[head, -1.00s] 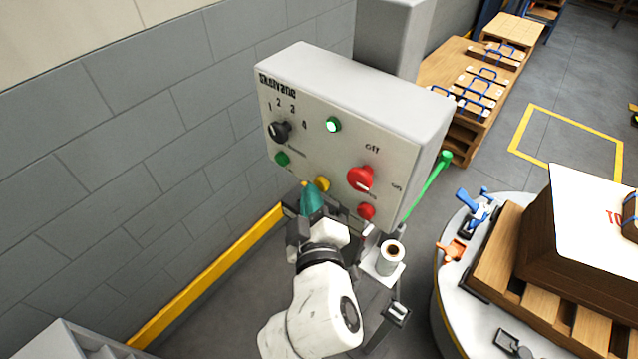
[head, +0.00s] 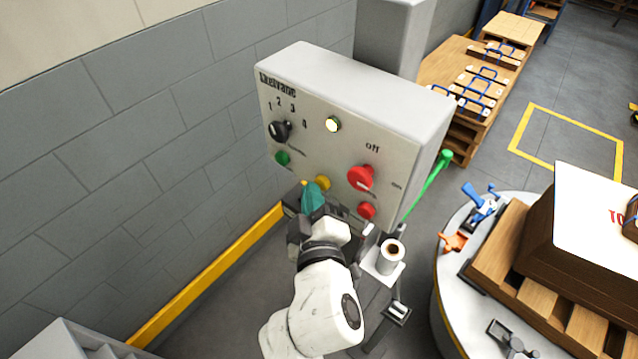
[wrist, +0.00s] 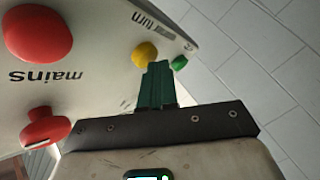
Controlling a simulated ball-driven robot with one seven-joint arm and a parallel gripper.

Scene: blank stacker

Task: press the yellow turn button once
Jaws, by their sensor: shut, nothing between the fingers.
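The yellow turn button (head: 323,184) sits low on the grey control panel (head: 400,140), between a green button and the red controls. It also shows in the wrist view (wrist: 144,54), beside the word "turn". My gripper (head: 312,192) is shut and empty. Its teal fingers (wrist: 157,85) point at the panel, with their tips right at the yellow button and overlapping its edge in the wrist view. I cannot tell whether they touch it. A lamp (head: 333,124) on the panel glows pale yellow.
A green button (head: 283,158), black selector knob (head: 280,131), red switch (head: 361,177) and red button (head: 366,210) share the panel. A cup (head: 391,253) stands below. A round table (head: 452,290) with a loaded pallet is at the right.

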